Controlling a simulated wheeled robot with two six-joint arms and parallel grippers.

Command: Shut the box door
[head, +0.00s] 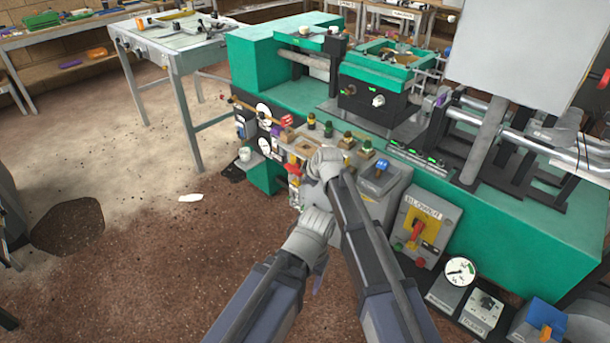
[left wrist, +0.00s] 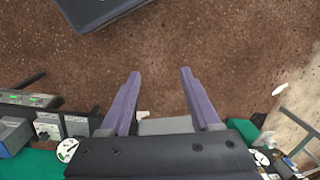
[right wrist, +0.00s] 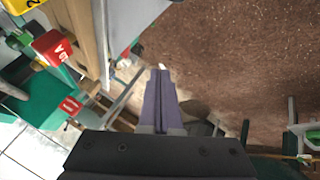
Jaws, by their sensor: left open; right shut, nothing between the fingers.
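I cannot tell for certain which part is the box door. A grey box with a slanted top and blue button (head: 382,168) stands on the green machine's front side, partly behind my right arm. A grey box with a red and yellow switch (head: 418,228) stands below it to the right. My right gripper (right wrist: 160,70) is shut and empty, beside a beige panel edge (right wrist: 88,40) in the right wrist view. My left gripper (left wrist: 160,73) is open and empty over the brown floor. In the head view both arms overlap in front of the control panel, and the fingertips are mostly hidden.
The green machine (head: 500,215) fills the right side. Small controls and a round gauge (head: 460,271) line its lower edge. A grey table (head: 175,50) stands behind at left. The brown floor (head: 150,270) is open at left, with a dark patch and white scrap.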

